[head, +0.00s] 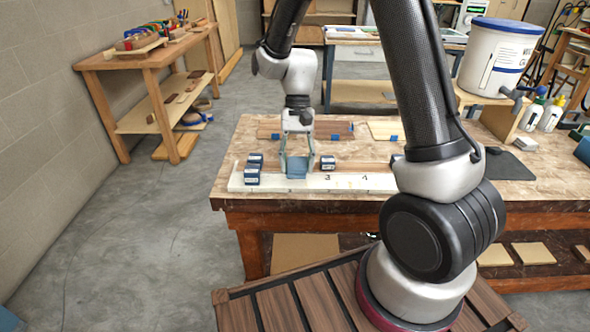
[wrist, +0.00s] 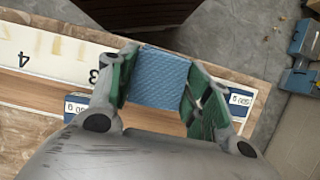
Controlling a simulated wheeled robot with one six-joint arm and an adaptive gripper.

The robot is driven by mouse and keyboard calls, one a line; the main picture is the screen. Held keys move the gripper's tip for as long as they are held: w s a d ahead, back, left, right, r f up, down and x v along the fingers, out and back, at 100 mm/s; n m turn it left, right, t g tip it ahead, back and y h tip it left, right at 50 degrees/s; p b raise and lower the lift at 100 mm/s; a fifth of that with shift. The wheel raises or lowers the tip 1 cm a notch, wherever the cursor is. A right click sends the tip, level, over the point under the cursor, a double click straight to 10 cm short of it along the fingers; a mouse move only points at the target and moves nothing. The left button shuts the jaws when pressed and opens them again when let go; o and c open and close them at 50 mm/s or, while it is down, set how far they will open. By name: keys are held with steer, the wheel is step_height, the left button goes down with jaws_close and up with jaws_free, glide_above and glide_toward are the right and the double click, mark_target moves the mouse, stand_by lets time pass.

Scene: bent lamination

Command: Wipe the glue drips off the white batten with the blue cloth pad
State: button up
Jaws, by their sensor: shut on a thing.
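My gripper (head: 297,170) is shut on the blue cloth pad (head: 297,163), over the front part of the workbench. In the wrist view, the pad (wrist: 162,78) is a quilted blue square between the green fingers of my gripper (wrist: 160,88). The white batten (head: 345,181) lies along the bench's front edge, with black numbers on it. In the wrist view, yellowish glue drips (wrist: 57,46) show on the white batten (wrist: 28,36) near the 4. My gripper hides part of the batten.
Small blue labelled blocks stand close by, two on the left (head: 252,176) and one on the right (head: 328,163). Wood strips (head: 335,130) lie further back on the workbench (head: 240,150). A white bucket (head: 497,55) stands at the right. My arm hides the batten's right end.

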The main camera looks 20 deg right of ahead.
mark_target(297, 165)
steer(key=shift+r, duration=2.05)
